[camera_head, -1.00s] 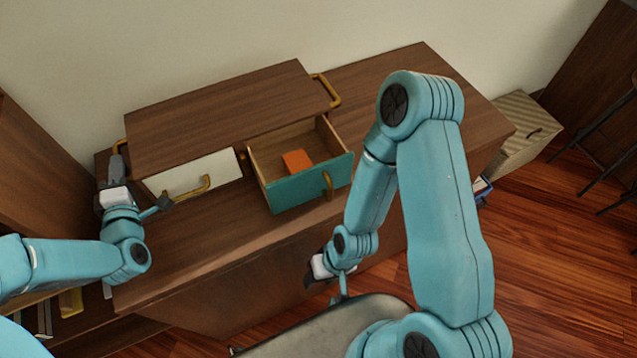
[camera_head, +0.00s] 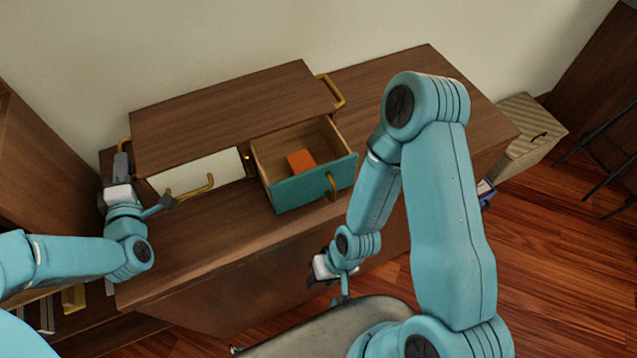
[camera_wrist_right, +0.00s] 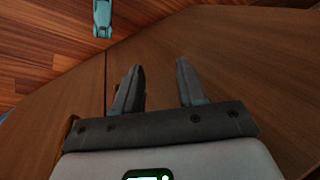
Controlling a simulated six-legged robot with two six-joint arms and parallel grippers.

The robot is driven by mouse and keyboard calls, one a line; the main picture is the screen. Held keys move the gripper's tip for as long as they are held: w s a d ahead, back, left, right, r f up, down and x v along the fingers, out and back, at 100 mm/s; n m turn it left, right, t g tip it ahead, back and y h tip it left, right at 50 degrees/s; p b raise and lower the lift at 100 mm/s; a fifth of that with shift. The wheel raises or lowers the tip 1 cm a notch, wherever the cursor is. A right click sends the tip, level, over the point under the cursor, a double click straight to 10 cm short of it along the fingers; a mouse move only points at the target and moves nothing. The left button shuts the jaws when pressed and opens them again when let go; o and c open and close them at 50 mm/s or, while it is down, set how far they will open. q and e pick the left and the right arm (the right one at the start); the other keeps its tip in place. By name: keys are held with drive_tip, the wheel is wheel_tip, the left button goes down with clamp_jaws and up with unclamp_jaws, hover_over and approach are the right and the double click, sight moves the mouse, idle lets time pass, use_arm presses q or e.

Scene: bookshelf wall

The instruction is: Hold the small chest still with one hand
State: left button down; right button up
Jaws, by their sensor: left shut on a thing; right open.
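The small chest (camera_head: 230,105) stands on a brown wooden cabinet, with brass handles on its sides. Its left front is a closed white drawer (camera_head: 213,168) with a brass handle. Its right drawer (camera_head: 308,190), teal-fronted, is pulled out and holds an orange block (camera_head: 300,160). My left gripper (camera_head: 145,178) is at the chest's left front corner, one finger along the left side and one by the white front. It is shut on the chest; the exact contact is hard to see. My right gripper (camera_head: 325,278) is low in front of the cabinet, open and empty in the right wrist view (camera_wrist_right: 158,68).
The cabinet top (camera_head: 395,85) is clear right of the chest. A striped box (camera_head: 527,135) stands on the floor at the right, near a dark metal stand (camera_head: 605,140). A wooden shelf unit (camera_head: 40,150) rises at the left. Wood floor is open at the lower right.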

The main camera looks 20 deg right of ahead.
drive_tip(key=s+d+r+m+g+h, duration=0.2)
drive_tip(key=d+r+g+h, duration=0.1)
drive_tip(key=d+r, duration=0.3)
drive_tip(key=s+d+r+m+g+h, duration=0.2)
drive_tip(key=s+d+r+g+h, duration=0.1)
drive_tip(key=r, duration=0.5)
wheel_tip(320, 180, up, 20)
drive_tip(key=m+t+y, duration=0.2)
drive_tip(key=m+t, duration=0.4)
drive_tip(key=m, duration=0.6)
hover_over(339, 173)
drive_tip(key=shift+w+d+r, duration=0.1)
drive_tip(key=shift+r, duration=0.1)
wheel_tip(339, 173, down, 12)
drive_tip(key=shift+r, duration=0.1)
